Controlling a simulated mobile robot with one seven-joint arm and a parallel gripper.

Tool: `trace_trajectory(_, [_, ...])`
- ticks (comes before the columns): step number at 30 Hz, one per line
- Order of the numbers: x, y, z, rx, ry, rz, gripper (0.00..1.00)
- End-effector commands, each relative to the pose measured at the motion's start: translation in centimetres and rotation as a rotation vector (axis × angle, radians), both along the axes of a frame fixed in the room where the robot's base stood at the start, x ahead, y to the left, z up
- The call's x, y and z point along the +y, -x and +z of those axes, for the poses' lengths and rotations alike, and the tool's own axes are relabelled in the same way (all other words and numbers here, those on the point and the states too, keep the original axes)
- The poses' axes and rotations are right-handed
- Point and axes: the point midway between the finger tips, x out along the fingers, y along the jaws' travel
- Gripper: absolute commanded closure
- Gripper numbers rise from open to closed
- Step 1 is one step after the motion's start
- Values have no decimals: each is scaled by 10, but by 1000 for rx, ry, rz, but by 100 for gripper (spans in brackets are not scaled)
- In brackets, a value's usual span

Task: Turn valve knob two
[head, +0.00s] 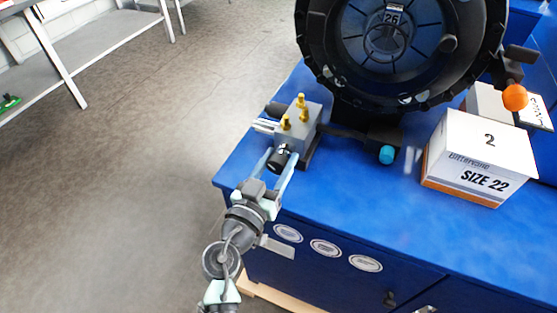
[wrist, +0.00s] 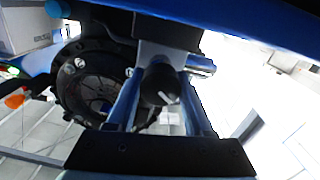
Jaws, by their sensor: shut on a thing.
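A grey valve block (head: 297,125) with brass fittings on top sits at the left front corner of the blue bench. A black valve knob (head: 279,158) sticks out of its near side. My gripper (head: 278,161) is shut on this knob, one pale blue finger on each side. In the wrist view the knob (wrist: 160,84) lies between the two fingers and shows a white mark on its face. No number is readable on the knob.
A large black crimper ring (head: 390,50) stands behind. A cyan knob (head: 387,154) and a white SIZE 22 box (head: 481,160) are to the right. An orange ball handle (head: 515,97) is farther right.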

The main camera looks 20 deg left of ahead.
Motion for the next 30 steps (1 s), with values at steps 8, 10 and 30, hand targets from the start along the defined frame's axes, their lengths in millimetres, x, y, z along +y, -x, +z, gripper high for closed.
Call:
trace_trajectory(8, [1,0,-2,6,168,0,100])
trace_trajectory(10, [0,0,-2,8,228,0,100])
trace_trajectory(30, [2,0,-2,33,863,1,100])
